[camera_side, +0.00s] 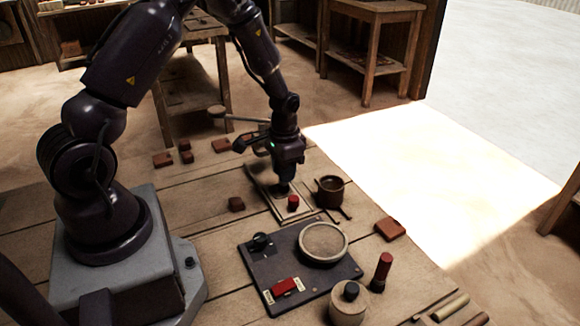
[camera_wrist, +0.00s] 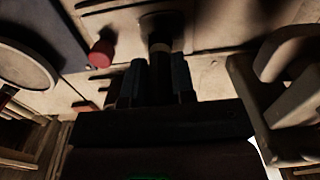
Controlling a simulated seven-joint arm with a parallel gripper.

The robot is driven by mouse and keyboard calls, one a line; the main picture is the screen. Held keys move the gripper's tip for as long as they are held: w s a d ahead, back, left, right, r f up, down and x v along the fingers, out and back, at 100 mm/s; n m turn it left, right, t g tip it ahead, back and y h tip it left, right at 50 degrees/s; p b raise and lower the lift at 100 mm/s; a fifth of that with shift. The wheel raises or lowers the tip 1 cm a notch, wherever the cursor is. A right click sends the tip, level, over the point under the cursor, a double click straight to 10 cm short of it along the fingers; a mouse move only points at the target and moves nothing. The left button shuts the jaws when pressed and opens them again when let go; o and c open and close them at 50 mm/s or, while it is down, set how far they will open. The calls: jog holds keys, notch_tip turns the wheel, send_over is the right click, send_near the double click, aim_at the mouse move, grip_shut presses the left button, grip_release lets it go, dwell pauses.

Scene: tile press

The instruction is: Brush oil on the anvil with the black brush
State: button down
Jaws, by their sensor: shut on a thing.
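My gripper (camera_side: 284,165) is above the small wooden rack (camera_side: 262,188), pointing down. It is shut on the black brush (camera_side: 281,188), which is upright below the fingers. In the wrist view the black brush (camera_wrist: 160,72) is between the two dark fingers, with a pale band and a wider dark end. I cannot tell whether it touches the rack. A round, pale-rimmed disc (camera_side: 323,243), apparently the anvil, sits on a dark plate (camera_side: 256,270) in front of the gripper. It shows partly in the wrist view (camera_wrist: 25,65). A brown pot (camera_side: 329,191) stands right of the gripper.
A red-topped piece (camera_side: 293,202) stands on the rack beside the brush. The plate carries a red switch (camera_side: 285,287) and a black knob (camera_side: 260,242). A red-and-black stick (camera_side: 381,272) and pale jar (camera_side: 349,305) stand near the front. Several red-brown tiles (camera_side: 390,229) lie around.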

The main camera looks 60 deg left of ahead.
jog(key=shift+s, duration=2)
jog(key=shift+w, duration=3.2)
jog(key=shift+w+r, duration=0.15)
jog(key=shift+w, duration=0.05)
notch_tip(320, 180, up, 8)
jog(key=shift+s, duration=0.1)
